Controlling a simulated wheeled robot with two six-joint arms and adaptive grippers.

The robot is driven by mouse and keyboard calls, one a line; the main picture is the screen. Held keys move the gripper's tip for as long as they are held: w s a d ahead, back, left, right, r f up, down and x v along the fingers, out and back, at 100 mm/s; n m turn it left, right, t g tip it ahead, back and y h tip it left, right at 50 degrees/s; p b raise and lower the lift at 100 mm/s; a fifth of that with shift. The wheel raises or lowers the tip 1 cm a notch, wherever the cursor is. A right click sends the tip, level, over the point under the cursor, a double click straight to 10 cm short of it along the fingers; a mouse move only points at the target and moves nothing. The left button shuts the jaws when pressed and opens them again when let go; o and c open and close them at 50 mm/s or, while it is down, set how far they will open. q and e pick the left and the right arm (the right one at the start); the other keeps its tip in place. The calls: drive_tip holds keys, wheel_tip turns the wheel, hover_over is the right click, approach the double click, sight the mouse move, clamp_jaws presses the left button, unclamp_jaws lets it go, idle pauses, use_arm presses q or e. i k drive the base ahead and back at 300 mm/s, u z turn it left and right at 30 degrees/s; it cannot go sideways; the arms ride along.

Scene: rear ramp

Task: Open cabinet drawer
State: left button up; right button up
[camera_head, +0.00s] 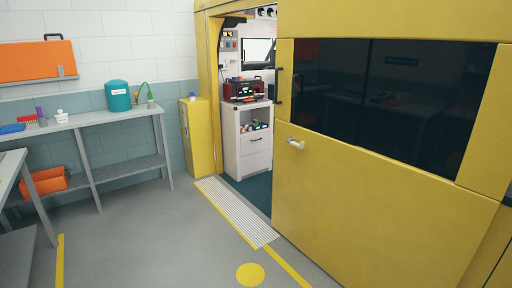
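A white cabinet (247,143) stands inside the yellow doorway, beyond the threshold. The lower part of the cabinet shows only plain white. A red case (243,90) sits on top of the cabinet. Neither of my grippers is in view.
A yellow door panel (370,210) with a white handle (296,143) fills the right. A striped ramp plate (236,212) lies at the doorway. A grey bench (110,118) with a teal container (118,95) stands left. The grey floor (150,235) ahead is clear.

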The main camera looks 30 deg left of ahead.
sight(254, 143)
drive_tip(key=u, duration=1.3)
drive_tip(key=i, duration=6.85)
drive_tip(key=z, duration=2.35)
drive_tip(key=i, duration=2.1)
drive_tip(key=u, duration=1.05)
